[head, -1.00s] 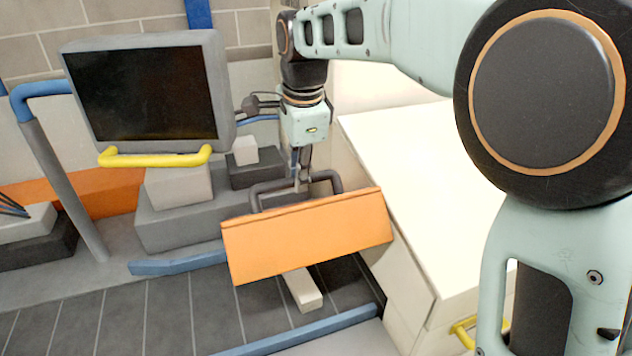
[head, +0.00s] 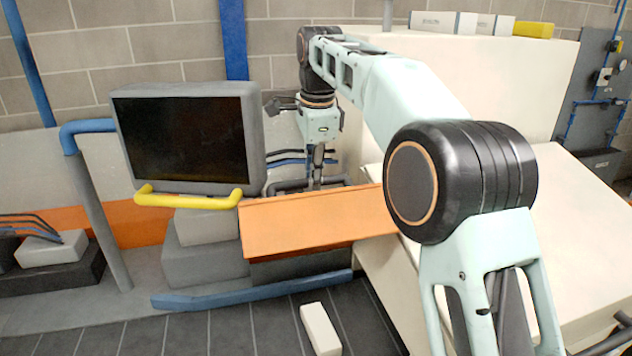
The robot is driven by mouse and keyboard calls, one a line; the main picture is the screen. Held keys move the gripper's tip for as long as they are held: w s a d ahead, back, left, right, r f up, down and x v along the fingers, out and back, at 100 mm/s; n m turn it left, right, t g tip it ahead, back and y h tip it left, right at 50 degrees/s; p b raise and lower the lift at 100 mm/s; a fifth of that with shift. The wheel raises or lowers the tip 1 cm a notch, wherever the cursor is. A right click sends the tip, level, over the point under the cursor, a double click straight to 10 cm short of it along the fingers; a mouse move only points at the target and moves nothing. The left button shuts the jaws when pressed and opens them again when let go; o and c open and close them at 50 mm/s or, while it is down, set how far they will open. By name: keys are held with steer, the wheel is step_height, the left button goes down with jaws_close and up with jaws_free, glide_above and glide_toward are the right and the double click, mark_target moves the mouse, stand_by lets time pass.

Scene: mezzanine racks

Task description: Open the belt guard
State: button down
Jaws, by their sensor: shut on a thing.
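The belt guard appears to be the orange panel (head: 310,222), in the middle of the head view. It is tilted, with its broad face towards me. A dark grey bar handle (head: 284,185) stands up behind its upper edge. My gripper (head: 316,182) points down from above and is shut on the middle of this handle. The fingertips are small in the view and partly hidden by the panel's upper edge.
A dark screen-like panel (head: 182,140) with a yellow handle (head: 190,198) stands left of the orange panel. A pale block (head: 320,330) lies on the dark floor in front. A blue rail (head: 255,288) runs below the panel. A cream cabinet (head: 570,205) is close on the right.

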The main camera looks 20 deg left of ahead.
steer(key=shift+w+a+r, duration=0.25)
steer(key=shift+w, duration=0.2)
steer(key=shift+r, duration=0.15)
steer(key=c, duration=2.1)
jaws_free()
steer(key=shift+w+a, duration=0.15)
steer(key=shift+w, duration=0.05)
steer(key=shift+o, duration=1.3)
steer(key=shift+w+a+f, duration=0.15)
steer(key=shift+w+f, duration=0.1)
steer(key=shift+f, duration=0.05)
steer(key=shift+s, duration=0.1)
steer(key=r, duration=0.4)
steer(key=s+r, duration=0.1)
steer(key=r, duration=0.1)
steer(key=shift+d+r, duration=0.25)
steer(key=shift+d, duration=0.1)
steer(key=shift+s+d+r, duration=0.15)
steer(key=shift+s+r, duration=0.1)
steer(key=shift+r, duration=0.15)
